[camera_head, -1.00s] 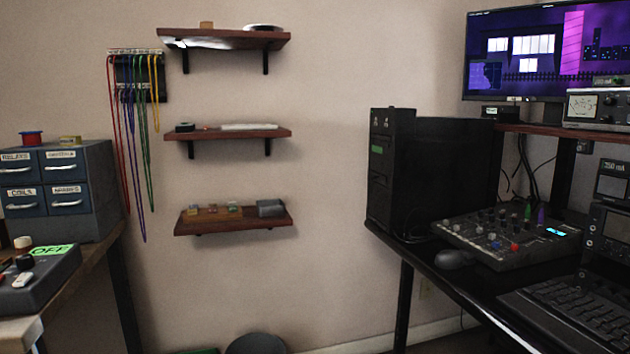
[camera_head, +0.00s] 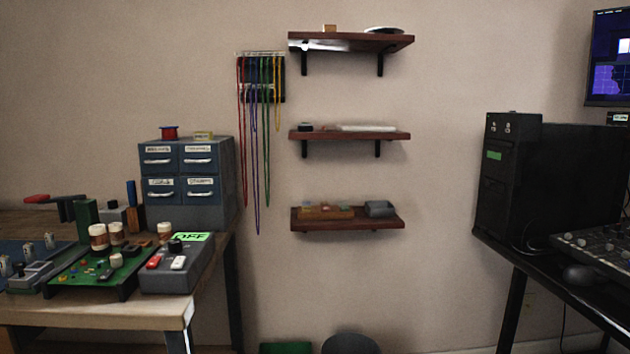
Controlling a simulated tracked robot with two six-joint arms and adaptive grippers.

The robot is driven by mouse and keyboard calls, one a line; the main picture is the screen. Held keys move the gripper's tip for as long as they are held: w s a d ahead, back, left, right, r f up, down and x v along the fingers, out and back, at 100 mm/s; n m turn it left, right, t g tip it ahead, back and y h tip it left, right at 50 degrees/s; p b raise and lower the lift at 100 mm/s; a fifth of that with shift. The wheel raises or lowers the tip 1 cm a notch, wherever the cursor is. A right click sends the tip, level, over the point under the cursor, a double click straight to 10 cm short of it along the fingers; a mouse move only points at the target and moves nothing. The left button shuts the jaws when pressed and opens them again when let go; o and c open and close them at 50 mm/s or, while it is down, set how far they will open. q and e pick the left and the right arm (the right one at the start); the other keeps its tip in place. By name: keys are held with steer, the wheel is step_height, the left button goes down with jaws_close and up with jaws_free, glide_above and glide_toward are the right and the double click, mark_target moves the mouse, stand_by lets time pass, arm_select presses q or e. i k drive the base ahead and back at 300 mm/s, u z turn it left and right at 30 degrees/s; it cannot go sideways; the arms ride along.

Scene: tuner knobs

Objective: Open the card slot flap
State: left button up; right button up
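I cannot make out a card slot flap for certain in the head view. A black cabinet (camera_head: 560,185) like a computer tower stands on the dark desk at the right, with a small green label (camera_head: 494,155) on its narrow front. A grey box (camera_head: 180,268) with a green "OFF" display (camera_head: 192,237) and red and white switches sits on the workbench at the left. Beside it is a green circuit board (camera_head: 97,276) with cylindrical parts standing on it. Neither of my grippers is in view.
The light-topped workbench (camera_head: 130,313) fills the lower left and carries a blue drawer cabinet (camera_head: 190,187). Three wall shelves (camera_head: 350,135) and hanging coloured cables (camera_head: 266,130) are at the back. The dark desk (camera_head: 545,262) is at the right. Between bench and desk is a gap.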

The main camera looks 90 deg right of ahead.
mark_target(499, 187)
steer(key=i, duration=0.25)
steer(key=z, duration=3.45)
steer(key=i, duration=0.95)
steer(key=u, duration=0.1)
steer(key=k, duration=0.8)
steer(key=z, duration=0.15)
steer(key=i, duration=0.55)
steer(key=u, duration=0.05)
